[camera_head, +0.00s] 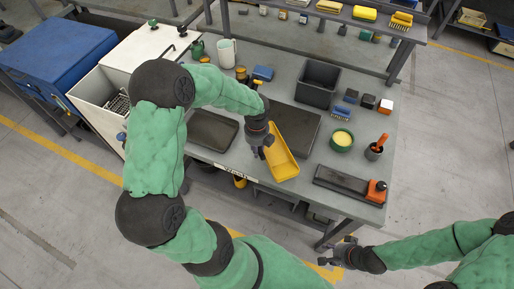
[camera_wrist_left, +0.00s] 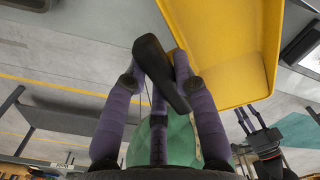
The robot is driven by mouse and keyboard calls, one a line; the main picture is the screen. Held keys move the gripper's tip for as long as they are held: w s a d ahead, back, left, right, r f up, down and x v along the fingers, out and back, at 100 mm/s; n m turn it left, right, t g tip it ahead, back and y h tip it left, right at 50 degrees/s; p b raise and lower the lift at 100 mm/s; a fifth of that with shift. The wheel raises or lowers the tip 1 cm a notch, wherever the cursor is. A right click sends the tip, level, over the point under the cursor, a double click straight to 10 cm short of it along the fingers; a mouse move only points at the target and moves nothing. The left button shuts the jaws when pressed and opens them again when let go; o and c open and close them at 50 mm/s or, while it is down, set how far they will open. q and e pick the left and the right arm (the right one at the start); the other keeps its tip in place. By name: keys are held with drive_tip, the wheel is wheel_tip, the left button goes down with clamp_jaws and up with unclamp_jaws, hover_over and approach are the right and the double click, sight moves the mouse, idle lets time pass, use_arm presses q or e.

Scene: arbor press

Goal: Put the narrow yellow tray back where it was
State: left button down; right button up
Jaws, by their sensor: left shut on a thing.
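The narrow yellow tray (camera_head: 284,163) is over the front part of the workbench, beside and partly in front of a dark flat plate (camera_head: 303,127). I cannot tell whether the tray touches the bench. My right gripper (camera_head: 336,258) is empty and looks open, in front of the bench and apart from everything.
A dark bin (camera_head: 317,83), a green bowl (camera_head: 342,140), a cup with an orange-handled tool (camera_head: 375,149) and small blocks (camera_head: 368,101) stand to the right. A black tray (camera_head: 212,130) lies left.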

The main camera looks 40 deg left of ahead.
use_arm(q)
drive_tip(key=shift+f+b, duration=0.3)
drive_tip(key=shift+f, duration=0.2)
drive_tip(key=shift+f, duration=0.1)
drive_tip(key=c, duration=1)
unclamp_jaws()
wheel_tip(320, 180, up, 13)
drive_tip(key=p, duration=0.2)
